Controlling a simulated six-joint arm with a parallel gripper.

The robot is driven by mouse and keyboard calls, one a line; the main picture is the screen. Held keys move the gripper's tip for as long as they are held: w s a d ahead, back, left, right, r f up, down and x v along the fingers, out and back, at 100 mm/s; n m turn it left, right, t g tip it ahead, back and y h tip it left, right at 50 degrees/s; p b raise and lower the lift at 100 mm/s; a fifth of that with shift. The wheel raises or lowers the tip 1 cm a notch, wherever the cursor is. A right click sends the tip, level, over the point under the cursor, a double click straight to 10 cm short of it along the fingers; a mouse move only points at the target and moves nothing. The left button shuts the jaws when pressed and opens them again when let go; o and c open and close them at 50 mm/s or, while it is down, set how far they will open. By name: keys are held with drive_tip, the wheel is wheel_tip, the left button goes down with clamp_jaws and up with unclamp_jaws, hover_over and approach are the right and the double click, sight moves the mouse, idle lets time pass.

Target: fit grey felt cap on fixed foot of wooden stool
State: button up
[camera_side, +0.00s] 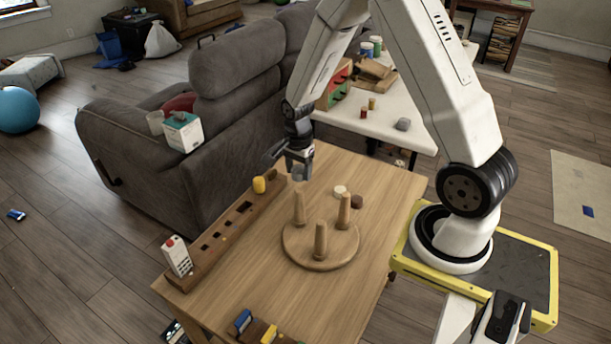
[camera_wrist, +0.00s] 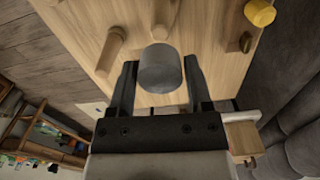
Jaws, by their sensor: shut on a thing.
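The wooden stool lies upside down on the table, its round seat (camera_side: 320,258) flat and its three legs pointing up. My gripper (camera_side: 292,168) is above the back left leg (camera_side: 299,208). It is shut on the grey felt cap (camera_wrist: 160,70), which sits between the two fingers in the wrist view. The cap also shows small and grey below the fingers in the side view (camera_side: 298,175). In the wrist view a leg (camera_wrist: 160,17) shows behind the cap, partly hidden by it, and another leg (camera_wrist: 110,48) stands to the left. The side view shows a gap between cap and leg.
A slotted wooden rail (camera_side: 222,238) runs along the table's left edge, with a yellow piece (camera_side: 259,185) and a white remote-like object (camera_side: 177,257). The table's (camera_side: 350,290) front right is clear.

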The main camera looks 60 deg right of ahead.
sight(299, 190)
drive_tip(key=shift+f, duration=1.9)
drive_tip(key=shift+f, duration=1.4)
idle(1.2)
drive_tip(key=o, duration=1.1)
drive_tip(key=shift+r, duration=3.9)
